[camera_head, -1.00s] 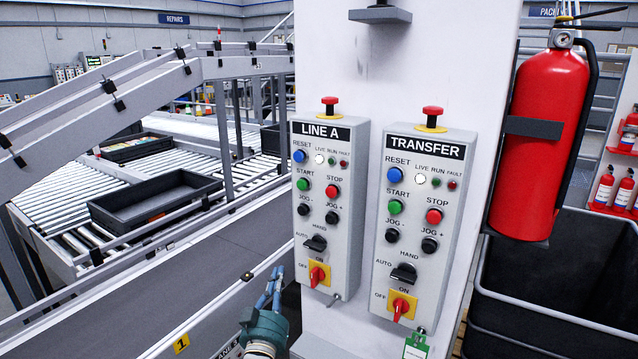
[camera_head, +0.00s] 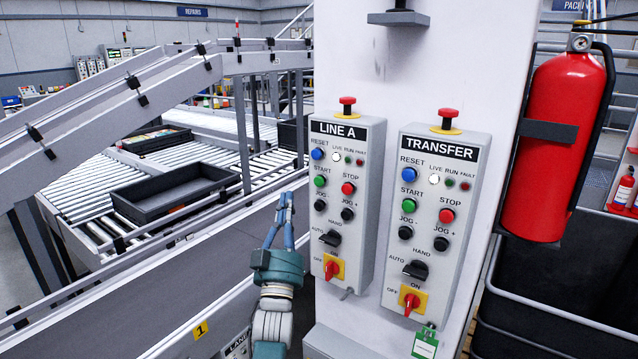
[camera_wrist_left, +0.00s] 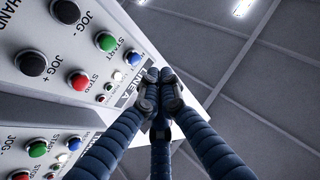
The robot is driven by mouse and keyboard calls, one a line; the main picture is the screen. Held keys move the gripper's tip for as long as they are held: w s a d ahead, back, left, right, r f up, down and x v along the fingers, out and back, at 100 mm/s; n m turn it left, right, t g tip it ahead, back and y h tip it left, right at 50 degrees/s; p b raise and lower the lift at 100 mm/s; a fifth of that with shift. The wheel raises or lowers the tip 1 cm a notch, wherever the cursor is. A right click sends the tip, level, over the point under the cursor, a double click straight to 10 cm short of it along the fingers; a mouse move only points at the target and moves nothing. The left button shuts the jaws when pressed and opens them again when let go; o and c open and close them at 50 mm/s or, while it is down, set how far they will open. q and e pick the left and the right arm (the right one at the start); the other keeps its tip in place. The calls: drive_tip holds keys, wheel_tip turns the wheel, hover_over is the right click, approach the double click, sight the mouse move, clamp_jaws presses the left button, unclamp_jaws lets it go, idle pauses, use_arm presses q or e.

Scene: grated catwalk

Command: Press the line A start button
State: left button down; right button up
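The LINE A box (camera_head: 345,215) is mounted on the white column, left of the TRANSFER box (camera_head: 438,225). Its green START button (camera_head: 320,181) sits below the blue RESET button (camera_head: 317,154) and left of the red STOP button (camera_head: 348,188). My left gripper (camera_head: 285,198) is left of the box and apart from it, fingers pointing up, tips a little below START's height in the picture. In the left wrist view, the gripper's fingertips (camera_wrist_left: 161,78) are together and empty, with the START button (camera_wrist_left: 105,41) to their upper left. My right gripper is not in view.
A red emergency button (camera_head: 347,105) tops the LINE A box. A yellow-backed red switch (camera_head: 334,267) is low on it. A conveyor with a black tray (camera_head: 178,196) lies to the left. A fire extinguisher (camera_head: 556,140) hangs on the column's right side.

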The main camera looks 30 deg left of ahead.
sight(319, 181)
use_arm(q)
drive_tip(key=w+b, duration=0.5)
drive_tip(key=w, duration=0.3)
drive_tip(key=shift+w+d, duration=0.35)
drive_tip(key=shift+w, duration=0.05)
idle(1.1)
drive_tip(key=shift+w+b, duration=0.45)
drive_tip(key=shift+b, duration=0.1)
